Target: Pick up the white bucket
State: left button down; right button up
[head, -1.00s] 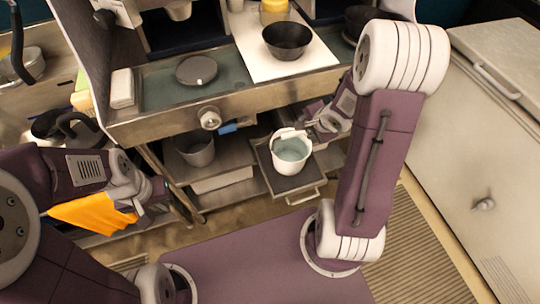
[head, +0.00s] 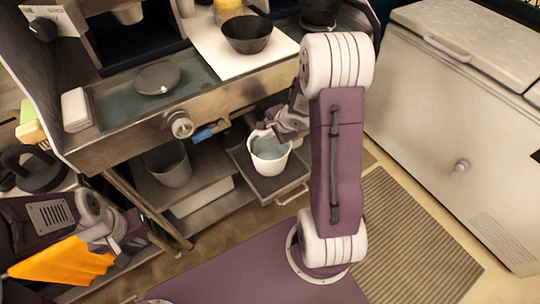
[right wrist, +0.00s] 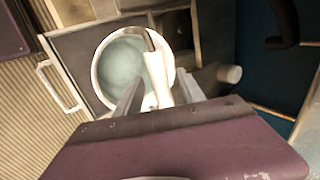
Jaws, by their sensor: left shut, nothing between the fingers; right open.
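The white bucket (head: 268,168) stands upright on a pulled-out tray under the counter, with pale bluish contents. In the right wrist view, its rim (right wrist: 98,78) and its white handle grip (right wrist: 157,78) show. My right gripper (head: 272,130) is at the bucket's far right side, by the handle. In the right wrist view, the open fingers of my right gripper (right wrist: 158,92) lie on either side of the handle grip; I cannot tell whether they touch it. My left gripper (head: 132,234) is shut, far left of the bucket.
An orange cloth (head: 62,262) shows beside my left wrist. A grey bucket (head: 168,166) stands on the shelf left of the tray (head: 288,184). The counter above holds a black bowl (head: 247,36) and a grey lid (head: 157,78). A white chest freezer (head: 430,120) stands right.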

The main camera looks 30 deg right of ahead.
jog(key=shift+w+f, duration=0.4)
jog(key=shift+f, duration=0.1)
jog(key=shift+r, duration=0.1)
jog(key=shift+c, duration=0.9)
jog(key=shift+s, duration=0.1)
grip_shut()
